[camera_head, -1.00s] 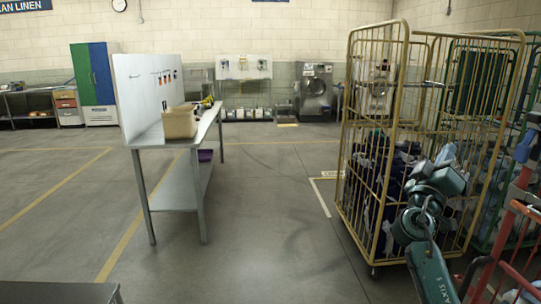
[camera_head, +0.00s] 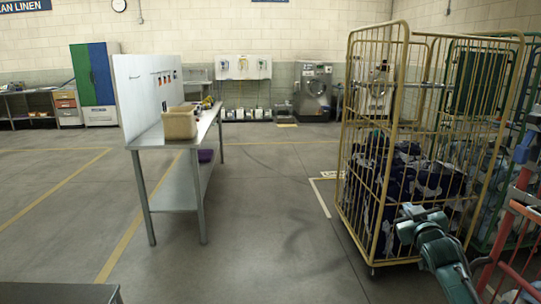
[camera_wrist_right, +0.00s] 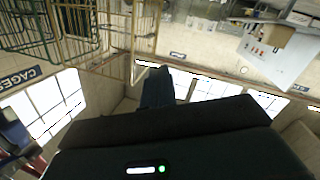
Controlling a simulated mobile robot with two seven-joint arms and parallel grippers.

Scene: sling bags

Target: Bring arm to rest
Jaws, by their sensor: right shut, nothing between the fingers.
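My right arm comes in from the lower right of the head view, in front of the cage trolley. My right gripper (camera_head: 408,222) is at or near the arm's far end there, small and partly hidden by the arm's own links. In the right wrist view the dark fingers (camera_wrist_right: 158,88) are together with nothing between them. My left gripper is not in either view.
A yellow cage trolley (camera_head: 345,165) with dark bundles (camera_head: 400,185) stands just beyond my right arm. A red trolley frame (camera_head: 505,240) is at right. A metal table (camera_head: 175,190) with a tan bin (camera_head: 180,123) stands left. The floor between is clear.

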